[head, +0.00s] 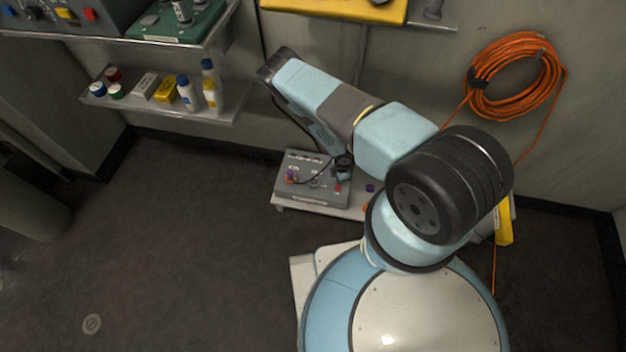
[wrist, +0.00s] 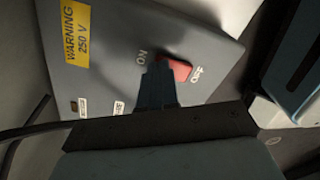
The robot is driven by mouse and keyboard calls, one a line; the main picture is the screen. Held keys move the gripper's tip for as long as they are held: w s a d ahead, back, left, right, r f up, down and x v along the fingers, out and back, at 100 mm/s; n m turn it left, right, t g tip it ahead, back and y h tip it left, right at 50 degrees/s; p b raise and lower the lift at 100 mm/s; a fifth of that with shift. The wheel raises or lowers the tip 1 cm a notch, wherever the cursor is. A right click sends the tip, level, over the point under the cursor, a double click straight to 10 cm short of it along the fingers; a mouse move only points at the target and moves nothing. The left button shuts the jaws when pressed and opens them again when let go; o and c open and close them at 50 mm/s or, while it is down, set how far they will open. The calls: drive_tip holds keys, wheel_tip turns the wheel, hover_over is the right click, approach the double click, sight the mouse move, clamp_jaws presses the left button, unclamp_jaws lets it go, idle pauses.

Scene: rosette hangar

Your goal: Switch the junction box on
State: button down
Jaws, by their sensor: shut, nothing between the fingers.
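In the wrist view, a grey junction box (wrist: 215,50) fills the upper middle, with a yellow "WARNING 250 V" label. Its red rocker switch (wrist: 178,69) sits between the printed words ON, at its left, and OFF, at its right. My gripper (wrist: 156,72) is shut and empty. Its dark fingertips overlap the left, ON-side part of the switch; whether they touch it, and which way the rocker is tilted, I cannot tell. In the head view, my gripper (head: 343,165) is low over a grey box (head: 310,186) with a small red part; the fingertips are not clear there.
The box in the head view stands on a low shelf (head: 325,208) by the wall, with a dark cable across it. A shelf with bottles (head: 165,107) is at left. An orange coil (head: 515,75) hangs at right. The floor (head: 170,240) at left is clear.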

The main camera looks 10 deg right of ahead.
drive_tip(key=shift+r, duration=3.45)
